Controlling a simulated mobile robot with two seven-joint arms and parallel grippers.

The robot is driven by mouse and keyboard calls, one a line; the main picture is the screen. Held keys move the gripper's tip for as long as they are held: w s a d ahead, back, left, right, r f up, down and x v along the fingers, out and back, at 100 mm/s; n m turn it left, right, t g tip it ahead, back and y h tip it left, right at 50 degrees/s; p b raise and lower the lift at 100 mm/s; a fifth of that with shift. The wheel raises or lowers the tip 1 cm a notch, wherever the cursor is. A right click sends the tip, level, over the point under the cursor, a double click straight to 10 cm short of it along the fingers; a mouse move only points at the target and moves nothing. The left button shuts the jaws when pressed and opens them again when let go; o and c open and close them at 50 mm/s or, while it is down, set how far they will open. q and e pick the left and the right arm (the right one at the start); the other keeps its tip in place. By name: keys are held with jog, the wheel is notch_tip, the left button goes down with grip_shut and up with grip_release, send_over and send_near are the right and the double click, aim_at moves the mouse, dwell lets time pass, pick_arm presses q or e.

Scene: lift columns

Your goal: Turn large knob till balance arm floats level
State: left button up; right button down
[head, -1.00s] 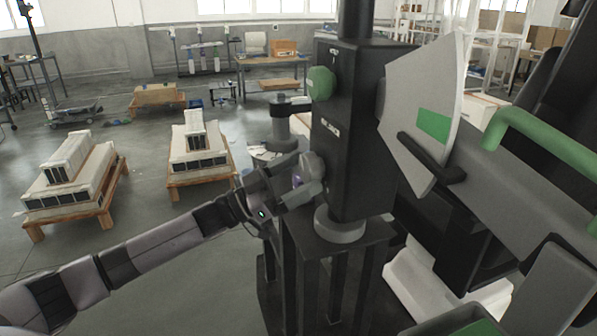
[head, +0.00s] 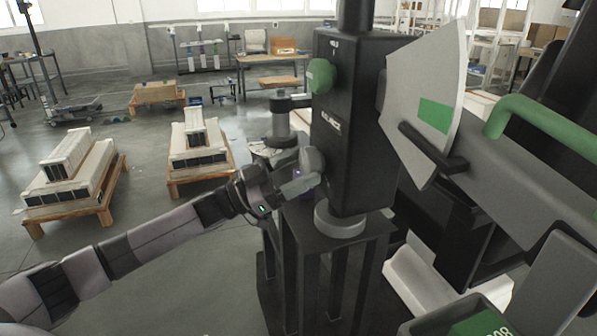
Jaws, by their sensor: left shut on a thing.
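The large grey knob (head: 313,162) sits low on the left side of the black column housing (head: 350,120). My left gripper (head: 303,180) reaches in from the left and is shut on this knob; its fingertips are partly hidden against it. A smaller green knob (head: 319,76) sits higher on the same side. The grey balance arm (head: 545,175) with a green handle bar (head: 550,135) extends to the right and slopes down to the right. A grey plate with a green patch (head: 434,115) stands beside the housing. My right gripper is not in view.
The housing stands on a black frame stand (head: 335,250). A grey cylindrical part (head: 280,122) stands just behind my gripper. Wooden pallets with stacked beams (head: 70,180) lie on the floor at left. The floor between is open.

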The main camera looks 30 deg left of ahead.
pick_arm(q)
jog(key=m+g+h+b, duration=0.1)
jog(key=m, duration=0.2)
jog(key=shift+a+m+g, duration=0.1)
jog(key=shift+m+g, duration=0.3)
jog(key=m+g+b, duration=0.1)
jog(key=m, duration=0.2)
jog(key=shift+w+a+m+g, duration=0.1)
jog(key=shift+m+g, duration=0.2)
jog(key=m+g, duration=0.1)
jog(key=m, duration=0.2)
jog(key=shift+r+b, duration=0.15)
jog(key=shift+b, duration=0.2)
jog(key=shift+w+r+m+g, duration=0.15)
jog(key=shift+m+g, duration=0.75)
jog(key=shift+m, duration=0.9)
jog(key=o, duration=1)
jog(key=shift+o, duration=0.2)
jog(key=shift+a, duration=0.15)
